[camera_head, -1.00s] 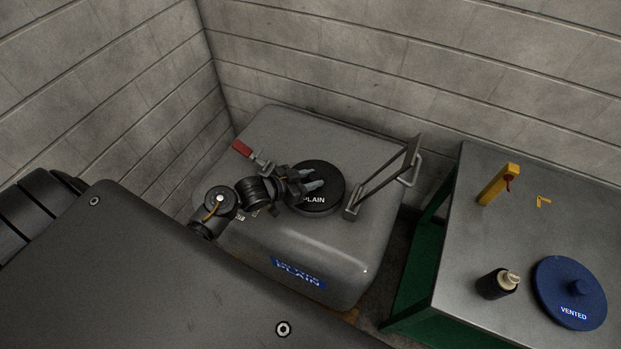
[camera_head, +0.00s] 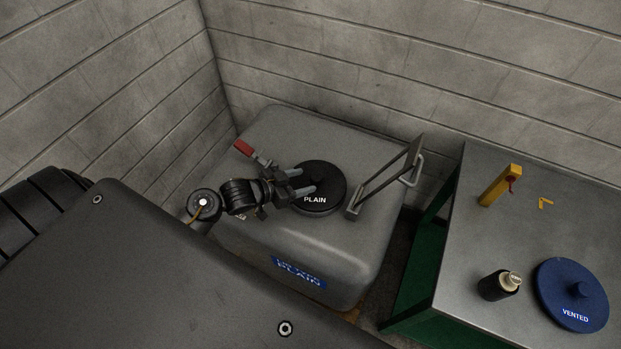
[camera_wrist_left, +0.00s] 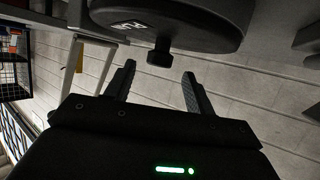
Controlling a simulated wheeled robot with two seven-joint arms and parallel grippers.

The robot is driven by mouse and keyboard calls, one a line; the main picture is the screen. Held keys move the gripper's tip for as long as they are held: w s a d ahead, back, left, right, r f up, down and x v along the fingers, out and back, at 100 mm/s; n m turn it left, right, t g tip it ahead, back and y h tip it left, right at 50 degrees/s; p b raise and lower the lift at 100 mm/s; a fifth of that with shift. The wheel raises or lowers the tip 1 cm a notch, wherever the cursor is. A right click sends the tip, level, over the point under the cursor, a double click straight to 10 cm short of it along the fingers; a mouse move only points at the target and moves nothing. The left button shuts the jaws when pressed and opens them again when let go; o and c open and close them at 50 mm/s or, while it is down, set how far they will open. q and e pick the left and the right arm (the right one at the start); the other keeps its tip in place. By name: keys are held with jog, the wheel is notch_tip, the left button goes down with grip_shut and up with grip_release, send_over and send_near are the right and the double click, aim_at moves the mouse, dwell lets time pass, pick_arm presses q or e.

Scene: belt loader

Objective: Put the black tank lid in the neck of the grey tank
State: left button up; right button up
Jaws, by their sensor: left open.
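The black lid (camera_head: 328,184), lettered PLAIN, lies flat on top of the grey tank (camera_head: 345,262), over where its neck is. The neck is hidden under it, so I cannot tell how deep the lid sits. My left gripper (camera_head: 309,182) is open and empty at the lid's left side, its fingertips overlapping the lid's left part in the head view. In the left wrist view the lid (camera_wrist_left: 190,22) and its knob (camera_wrist_left: 158,56) are just beyond the open fingertips (camera_wrist_left: 159,72), with a gap between. My right gripper is not in view.
A hinged grey bar frame (camera_head: 385,180) stands up right of the lid. A red-handled clamp (camera_head: 244,148) is at the tank's left. The metal table (camera_head: 470,240) at the right holds a blue VENTED lid (camera_head: 560,295), a black bottle (camera_head: 492,287) and a yellow post (camera_head: 495,187). Block walls close the back.

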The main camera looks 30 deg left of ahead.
pick_arm(q)
jog(key=v, duration=0.7)
jog(key=shift+s+a, duration=0.15)
jog(key=shift+s, duration=0.15)
